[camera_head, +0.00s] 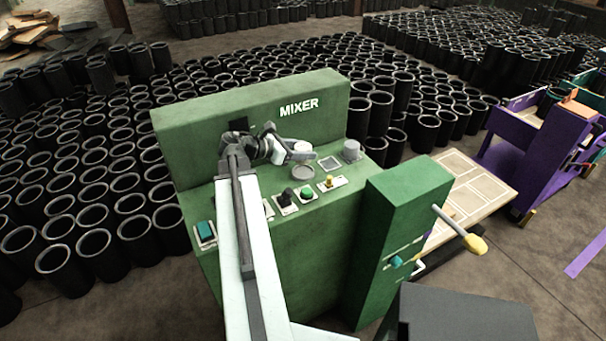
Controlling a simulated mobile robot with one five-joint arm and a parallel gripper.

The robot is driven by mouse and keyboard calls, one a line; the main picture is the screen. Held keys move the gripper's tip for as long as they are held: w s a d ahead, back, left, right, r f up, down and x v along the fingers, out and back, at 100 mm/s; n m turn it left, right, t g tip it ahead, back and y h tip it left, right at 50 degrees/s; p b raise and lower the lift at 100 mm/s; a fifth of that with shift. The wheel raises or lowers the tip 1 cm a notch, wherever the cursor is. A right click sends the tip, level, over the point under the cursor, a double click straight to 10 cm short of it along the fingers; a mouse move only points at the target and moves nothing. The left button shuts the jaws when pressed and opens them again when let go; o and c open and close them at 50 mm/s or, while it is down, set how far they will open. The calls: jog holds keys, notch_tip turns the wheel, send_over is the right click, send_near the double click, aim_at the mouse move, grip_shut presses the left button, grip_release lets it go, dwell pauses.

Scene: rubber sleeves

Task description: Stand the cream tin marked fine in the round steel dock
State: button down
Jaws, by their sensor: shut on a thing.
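My gripper (290,148) reaches over the top of the green mixer panel and is shut on a small cream tin (303,147). The tin shows only in part beside the fingers, and no marking on it can be read. A round grey steel dock (303,173) lies on the panel just in front of and below the tin. I cannot tell how high the tin is above the panel.
The green mixer (215,115) has a raised back wall. A grey cylinder (351,151) and a pale square plate (329,163) are right of the dock. A black knob (287,197), green button (307,193) and yellow switch (329,182) line the front. A lever (462,232) sticks out right.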

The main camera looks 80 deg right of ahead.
aim_at(302, 162)
notch_tip(302, 162, down, 6)
jog(key=b, duration=0.4)
jog(key=shift+r, duration=0.35)
jog(key=shift+f, duration=0.25)
jog(key=c, duration=0.6)
grip_release()
jog(key=shift+r, duration=0.1)
jog(key=shift+c, duration=0.2)
jog(key=shift+r, duration=0.1)
jog(key=shift+w+a+r+p, duration=0.1)
jog(key=shift+r+p, duration=0.15)
jog(key=shift+p, duration=0.05)
jog(key=p+v, duration=0.4)
jog(key=v, duration=0.6)
jog(key=shift+w+a+r, duration=0.1)
jog(key=shift+w+a, duration=0.1)
jog(key=shift+w, duration=0.05)
jog(key=shift+w+a, duration=0.3)
jog(key=shift+w, duration=0.05)
